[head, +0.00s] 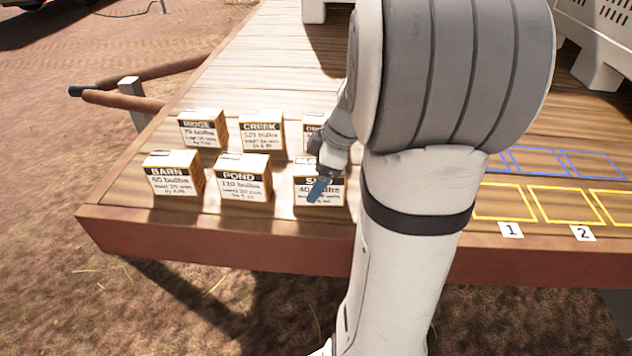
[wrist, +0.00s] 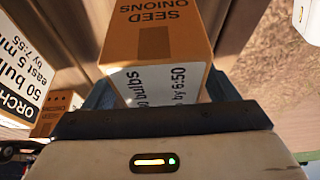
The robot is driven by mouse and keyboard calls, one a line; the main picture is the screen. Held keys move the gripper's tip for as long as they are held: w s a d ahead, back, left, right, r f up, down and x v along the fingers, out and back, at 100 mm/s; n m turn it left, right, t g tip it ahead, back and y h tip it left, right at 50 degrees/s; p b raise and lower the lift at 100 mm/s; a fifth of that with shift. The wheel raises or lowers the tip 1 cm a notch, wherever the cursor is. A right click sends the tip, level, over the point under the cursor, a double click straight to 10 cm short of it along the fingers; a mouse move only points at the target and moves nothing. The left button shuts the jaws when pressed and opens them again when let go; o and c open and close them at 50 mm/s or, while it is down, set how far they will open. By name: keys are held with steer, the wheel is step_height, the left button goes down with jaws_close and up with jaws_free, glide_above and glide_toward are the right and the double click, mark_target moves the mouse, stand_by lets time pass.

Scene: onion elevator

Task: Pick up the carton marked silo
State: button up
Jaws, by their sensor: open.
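The carton marked silo (head: 320,195) stands at the right end of the front row, its label partly covered by my gripper; "S" and "40 bulbs" show. My gripper (head: 321,188) is at this carton's front and top, with one blue finger showing. In the wrist view a brown carton with "SEED ONIONS" on top (wrist: 155,35) fills the middle, in front of the open gripper (wrist: 158,92). Blue fingers show at both its sides. Its label reads "bulbs" and "by 6:50"; the name is hidden. I cannot tell whether the fingers touch it.
The pond carton (head: 246,184) stands left of silo, then barn (head: 174,182). Behind are ridge (head: 203,130), creek (head: 262,133) and a partly hidden carton (head: 312,132). The orchard carton (wrist: 22,85) shows in the wrist view. Yellow outlines (head: 503,204) lie right on the wooden deck (head: 262,60).

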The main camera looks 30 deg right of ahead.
steer(key=shift+f+b, duration=0.25)
steer(key=shift+b, duration=0.25)
steer(key=shift+c, duration=0.6)
steer(key=c, duration=1.2)
steer(key=shift+c, duration=0.3)
steer(key=shift+r, duration=0.2)
